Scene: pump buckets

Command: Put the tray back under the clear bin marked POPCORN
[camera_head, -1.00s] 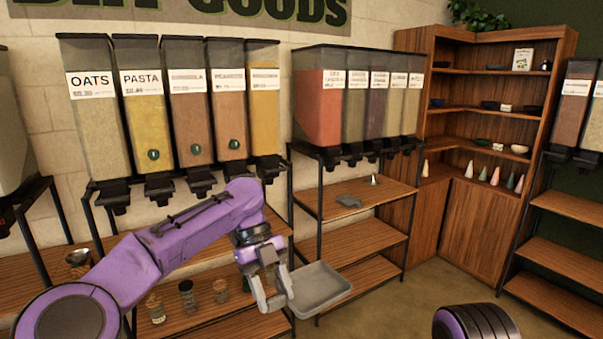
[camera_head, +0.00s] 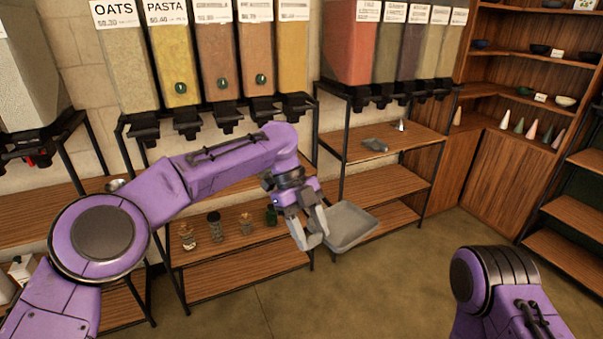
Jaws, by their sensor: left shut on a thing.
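A shallow grey tray (camera_head: 349,227) is held out in front of the shelves, right of centre. My left gripper (camera_head: 316,232) is shut on the tray's left edge. The left rack has bins labelled OATS (camera_head: 124,60) and PASTA (camera_head: 172,62), then others with labels too small to read. The right rack starts with a reddish bin (camera_head: 349,45), its label unreadable. I cannot make out a POPCORN label. My right arm shows at the lower right, but its gripper is out of view.
Wooden shelves (camera_head: 240,282) under the left rack hold several small jars (camera_head: 215,226). The shelf under the right rack (camera_head: 386,143) carries a grey scoop (camera_head: 375,145) and a small metal thing. A corner cabinet (camera_head: 512,165) stands at the right. The floor (camera_head: 385,290) in front is clear.

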